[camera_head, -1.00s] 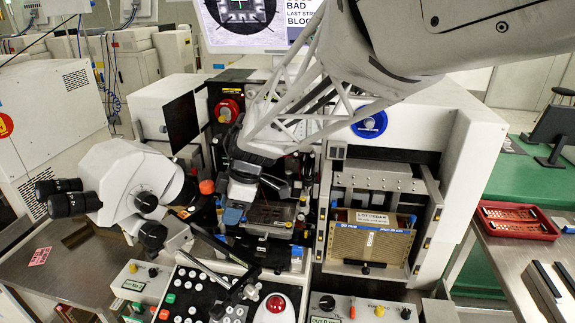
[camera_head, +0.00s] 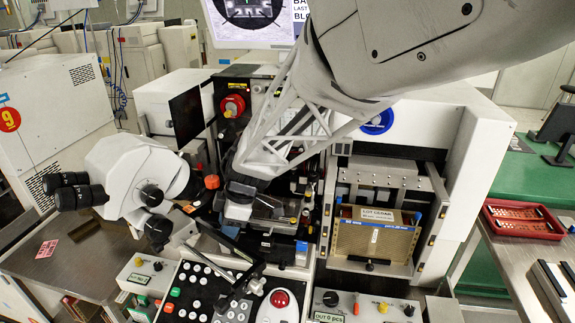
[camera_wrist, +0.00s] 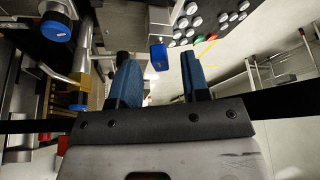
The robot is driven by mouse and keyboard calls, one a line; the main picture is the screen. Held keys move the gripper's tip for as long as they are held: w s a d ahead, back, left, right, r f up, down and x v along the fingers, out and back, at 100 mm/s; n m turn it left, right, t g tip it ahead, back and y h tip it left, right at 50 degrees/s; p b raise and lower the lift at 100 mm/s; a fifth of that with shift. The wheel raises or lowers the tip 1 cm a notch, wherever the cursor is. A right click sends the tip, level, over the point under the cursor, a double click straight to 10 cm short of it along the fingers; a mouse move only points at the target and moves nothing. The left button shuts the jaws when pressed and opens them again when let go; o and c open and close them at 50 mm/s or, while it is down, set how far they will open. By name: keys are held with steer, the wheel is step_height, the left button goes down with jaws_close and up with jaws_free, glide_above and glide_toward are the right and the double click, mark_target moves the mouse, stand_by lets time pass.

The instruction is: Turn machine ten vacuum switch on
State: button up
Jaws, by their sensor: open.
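The machine in front of me (camera_head: 462,150) is a white bonding machine; I see no number ten on it. I cannot tell which control is its vacuum switch. My gripper (camera_wrist: 160,85) shows in the wrist view with two blue fingers spread apart and nothing held between them. A small blue-capped part (camera_wrist: 158,57) shows beyond and between the fingertips, apart from them. In the head view my gripper (camera_head: 238,208) hangs over the dark work area at the machine's middle, right of the microscope (camera_head: 135,175). My arm hides part of the machine front.
A button panel (camera_head: 200,290) with a red trackball (camera_head: 280,298) lies in front. Knob boxes stand to its left (camera_head: 140,285) and right (camera_head: 365,308). A lot magazine (camera_head: 375,240) sits to the right. A machine marked 9 (camera_head: 40,115) stands left. A red tray (camera_head: 522,222) lies far right.

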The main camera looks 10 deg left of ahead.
steer(key=shift+a+f, duration=0.2)
steer(key=shift+f, duration=0.3)
steer(key=shift+c, duration=0.3)
jaws_close()
steer(key=shift+a+n+g+h, duration=0.1)
steer(key=shift+n+g+h, duration=0.3)
steer(key=shift+n, duration=1.05)
steer(key=shift+n+g+h, duration=0.2)
steer(key=shift+n+g, duration=0.3)
steer(key=shift+n, duration=0.95)
steer(key=shift+o, duration=0.3)
jaws_free()
